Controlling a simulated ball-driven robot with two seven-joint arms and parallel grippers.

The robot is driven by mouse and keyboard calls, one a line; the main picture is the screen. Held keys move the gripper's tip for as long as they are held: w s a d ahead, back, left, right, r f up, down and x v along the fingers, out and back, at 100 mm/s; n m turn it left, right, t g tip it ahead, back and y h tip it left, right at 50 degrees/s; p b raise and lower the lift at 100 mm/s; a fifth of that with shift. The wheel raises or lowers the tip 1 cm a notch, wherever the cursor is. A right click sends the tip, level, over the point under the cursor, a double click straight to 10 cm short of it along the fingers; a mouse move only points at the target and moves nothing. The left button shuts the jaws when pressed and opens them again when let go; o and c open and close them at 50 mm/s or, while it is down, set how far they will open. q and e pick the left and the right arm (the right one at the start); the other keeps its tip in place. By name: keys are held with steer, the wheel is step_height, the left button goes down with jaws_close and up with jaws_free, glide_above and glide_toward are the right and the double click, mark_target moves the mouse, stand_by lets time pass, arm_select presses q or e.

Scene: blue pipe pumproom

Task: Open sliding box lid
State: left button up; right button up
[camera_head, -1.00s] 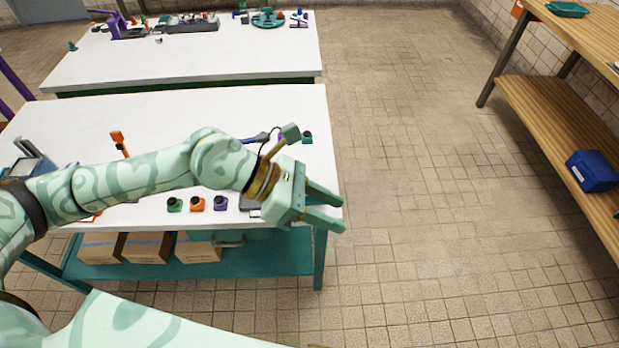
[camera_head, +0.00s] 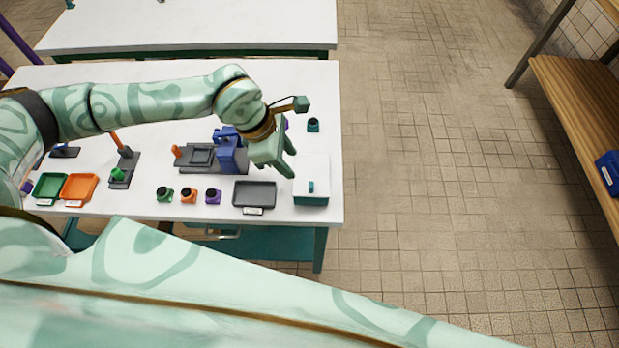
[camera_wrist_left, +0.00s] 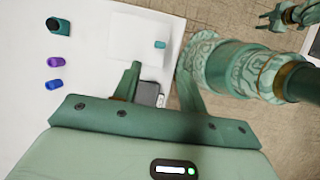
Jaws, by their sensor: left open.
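The box (camera_head: 311,200) has a teal body and a pale flat lid (camera_head: 312,168) with a small teal knob (camera_head: 311,187). It stands at the table's front right corner. The lid looks closed. In the left wrist view the pale lid (camera_wrist_left: 135,38) and its knob (camera_wrist_left: 160,45) show beyond the fingertips. My left gripper (camera_head: 290,165) is open and empty, above and just left of the box, apart from it. It also shows in the left wrist view (camera_wrist_left: 163,78). A gripper, seemingly my right one (camera_wrist_left: 290,14), shows small at that view's upper right; its jaws are unclear.
A dark grey tray (camera_head: 254,194) sits just left of the box. Several small coloured pots (camera_head: 188,195), a grey and blue fixture (camera_head: 230,152), and orange (camera_head: 79,187) and green trays stand further left. A dark green pot (camera_head: 313,125) is behind the box. Open floor lies right.

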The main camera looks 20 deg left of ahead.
mark_target(310, 185)
arm_select(q)
steer(key=b+x, duration=0.1)
steer(key=x, duration=1)
steer(key=shift+d+f, duration=0.2)
arm_select(e)
steer(key=shift+w+f, duration=0.45)
steer(key=shift+f, duration=0.35)
